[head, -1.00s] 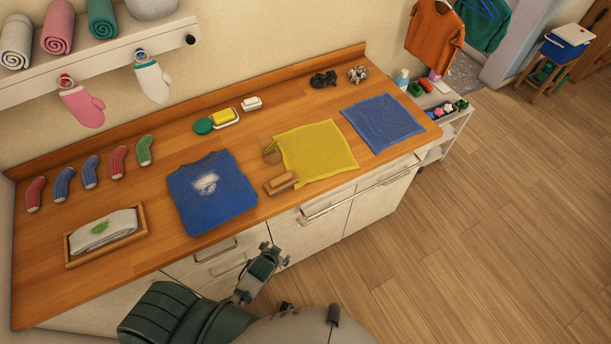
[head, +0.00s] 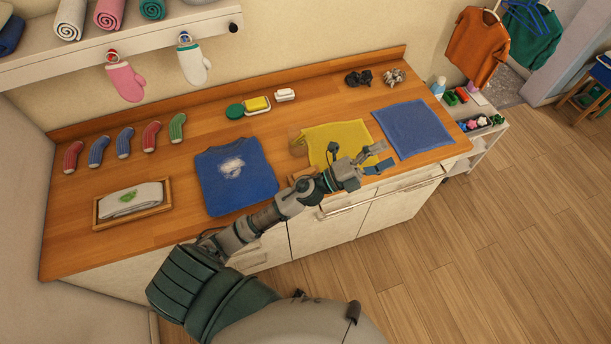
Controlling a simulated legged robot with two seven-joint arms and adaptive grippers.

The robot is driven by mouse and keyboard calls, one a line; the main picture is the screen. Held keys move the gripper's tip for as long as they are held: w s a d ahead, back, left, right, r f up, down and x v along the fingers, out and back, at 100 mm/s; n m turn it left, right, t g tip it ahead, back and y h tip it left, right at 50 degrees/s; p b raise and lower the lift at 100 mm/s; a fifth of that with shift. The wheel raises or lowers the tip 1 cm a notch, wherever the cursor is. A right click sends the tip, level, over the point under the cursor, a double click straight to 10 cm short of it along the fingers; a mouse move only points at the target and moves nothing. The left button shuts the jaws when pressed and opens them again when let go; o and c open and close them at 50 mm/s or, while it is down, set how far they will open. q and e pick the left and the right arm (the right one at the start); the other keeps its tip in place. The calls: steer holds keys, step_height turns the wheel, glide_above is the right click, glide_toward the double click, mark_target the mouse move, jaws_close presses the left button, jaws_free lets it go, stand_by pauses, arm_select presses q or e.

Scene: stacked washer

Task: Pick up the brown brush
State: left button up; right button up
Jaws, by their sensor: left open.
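The brown brush (head: 302,173) lies on the wooden counter, just right of the blue shirt and by the near left corner of the yellow cloth. My left forearm and wrist cover most of it, so only a small part shows. My left gripper (head: 382,157) is open and empty, with its fingers pointing right. It appears over the right edge of the yellow cloth (head: 345,135), near the blue cloth, to the right of the brush. I cannot tell its exact height above the counter. My right gripper is not in view.
The blue shirt (head: 237,176) lies left of the brush. The blue cloth (head: 413,128) lies at the right. A yellow sponge (head: 257,104) sits behind. A wooden tray (head: 96,213) with a white cloth and several socks are at the left. Floor is clear at right.

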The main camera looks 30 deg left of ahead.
arm_select(q)
steer(key=s+d+m+g+h, duration=0.2)
steer(key=d+m+g+h, duration=0.15)
steer(key=m+g, duration=0.4)
steer(key=m+g+y, duration=0.9)
steer(key=y, duration=1.1)
glide_above(304, 171)
step_height(304, 171, down, 13)
steer(key=f, duration=0.3)
steer(key=f+p, duration=0.1)
steer(key=f, duration=0.3)
steer(key=f+p, duration=0.1)
steer(key=f, duration=0.2)
steer(key=shift+s+d+f, duration=0.25)
steer(key=shift+s+f, duration=0.05)
steer(key=shift+f, duration=0.1)
steer(key=f, duration=0.1)
steer(key=f+p, duration=0.1)
steer(key=f, duration=0.1)
steer(key=f+p, duration=0.1)
steer(key=f, duration=0.1)
steer(key=shift+w+a, duration=0.2)
steer(key=shift+w, duration=0.1)
steer(key=shift+f, duration=0.4)
steer(key=c, duration=1.3)
